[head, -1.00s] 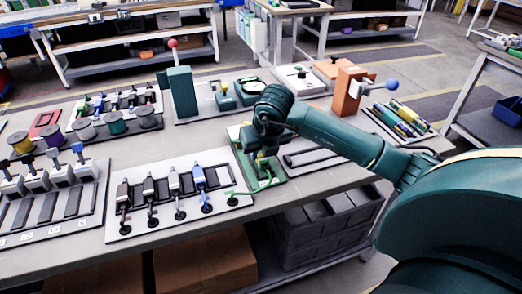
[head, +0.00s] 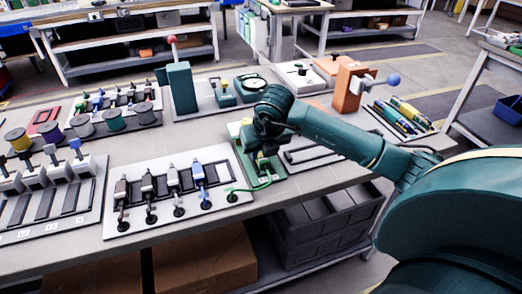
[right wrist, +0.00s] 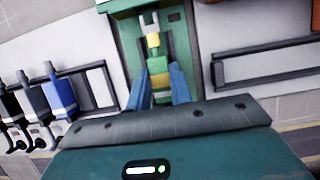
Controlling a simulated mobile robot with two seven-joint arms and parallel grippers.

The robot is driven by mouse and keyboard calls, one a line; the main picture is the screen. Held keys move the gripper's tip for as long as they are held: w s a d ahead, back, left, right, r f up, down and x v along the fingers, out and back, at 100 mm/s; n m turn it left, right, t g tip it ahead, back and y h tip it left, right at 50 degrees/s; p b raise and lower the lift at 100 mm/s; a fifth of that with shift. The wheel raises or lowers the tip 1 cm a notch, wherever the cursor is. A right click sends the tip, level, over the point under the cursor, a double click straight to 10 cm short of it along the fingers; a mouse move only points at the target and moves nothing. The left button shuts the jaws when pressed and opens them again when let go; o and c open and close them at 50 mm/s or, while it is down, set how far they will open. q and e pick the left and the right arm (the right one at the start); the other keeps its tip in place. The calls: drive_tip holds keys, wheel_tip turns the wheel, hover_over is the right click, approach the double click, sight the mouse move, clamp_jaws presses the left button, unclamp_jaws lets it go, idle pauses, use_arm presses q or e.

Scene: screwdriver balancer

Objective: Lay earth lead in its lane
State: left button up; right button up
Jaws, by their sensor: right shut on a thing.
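The green earth lead (head: 252,188) curves from a round black holder (head: 232,197) at the right end of the white board up to my right gripper (head: 261,150). In the right wrist view, the blue fingers of my right gripper (right wrist: 160,88) are shut on the lead's yellow and green end (right wrist: 158,66), which has a grey forked tip (right wrist: 149,22). This end is over a green fixture (right wrist: 181,45), which also shows in the head view (head: 278,172). I cannot tell whether it touches the fixture floor. My left gripper is not in view.
The white board (head: 130,220) to the left carries several upright leads, one with a blue end (head: 197,173). An orange post (head: 346,92) with a blue-knobbed lever stands beyond my right forearm. A green post (head: 181,90) stands at the back.

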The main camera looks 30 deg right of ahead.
drive_tip(key=o, duration=1)
drive_tip(key=v, duration=1.3)
drive_tip(key=shift+s+r+p, duration=0.1)
drive_tip(key=shift+p, duration=0.2)
